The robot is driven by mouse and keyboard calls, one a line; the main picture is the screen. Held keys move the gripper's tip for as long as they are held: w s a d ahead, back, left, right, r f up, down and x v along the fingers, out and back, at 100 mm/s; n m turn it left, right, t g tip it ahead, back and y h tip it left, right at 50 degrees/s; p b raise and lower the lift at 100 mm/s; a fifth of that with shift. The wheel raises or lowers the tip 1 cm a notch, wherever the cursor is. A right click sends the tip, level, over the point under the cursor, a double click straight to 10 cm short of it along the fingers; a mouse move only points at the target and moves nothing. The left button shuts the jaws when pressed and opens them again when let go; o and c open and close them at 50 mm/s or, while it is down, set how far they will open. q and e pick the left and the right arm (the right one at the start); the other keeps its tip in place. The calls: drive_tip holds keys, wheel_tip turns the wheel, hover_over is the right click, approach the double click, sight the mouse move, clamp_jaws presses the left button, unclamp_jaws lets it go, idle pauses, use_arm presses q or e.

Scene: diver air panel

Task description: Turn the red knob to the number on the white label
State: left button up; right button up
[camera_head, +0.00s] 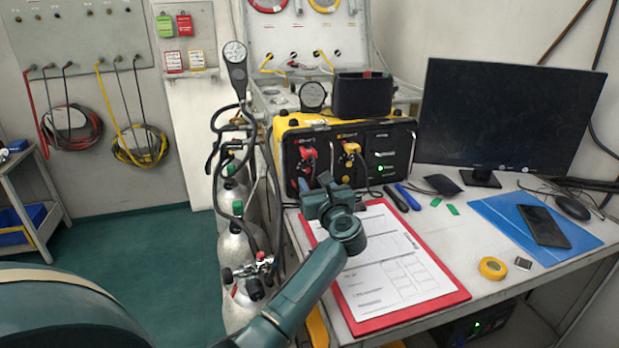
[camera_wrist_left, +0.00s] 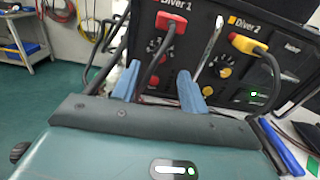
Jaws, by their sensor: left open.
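The black air panel (camera_head: 345,155) in a yellow case stands on the desk. Its left section, marked Diver 1, has a red handle-like fitting (camera_wrist_left: 172,22) with a cable, which also shows in the head view (camera_head: 306,155). Below it is a small red round part (camera_wrist_left: 153,81), which looks like the red knob. It appears between the blue fingers of my left gripper (camera_wrist_left: 158,86); the fingers are apart, and I see no contact. In the head view my left gripper (camera_head: 325,190) is in front of the panel. No number on a white label is readable. My right gripper is out of view.
Right of the red part are a yellow fitting (camera_wrist_left: 247,43) and a yellow round part (camera_wrist_left: 225,72). A red clipboard (camera_head: 455,296) with papers lies under my left arm. Blue and black pens (camera_head: 407,197) lie beside it. Gas cylinders (camera_head: 236,250) stand left of the desk.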

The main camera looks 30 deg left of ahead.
sight(308, 171)
use_arm(q)
drive_tip(key=b+x, duration=0.1)
drive_tip(key=x, duration=0.3)
drive_tip(key=shift+w+f, duration=0.1)
drive_tip(key=shift+w+a, duration=0.3)
drive_tip(key=shift+a, duration=0.1)
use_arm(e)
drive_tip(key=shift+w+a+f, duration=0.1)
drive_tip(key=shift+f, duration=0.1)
use_arm(q)
clamp_jaws()
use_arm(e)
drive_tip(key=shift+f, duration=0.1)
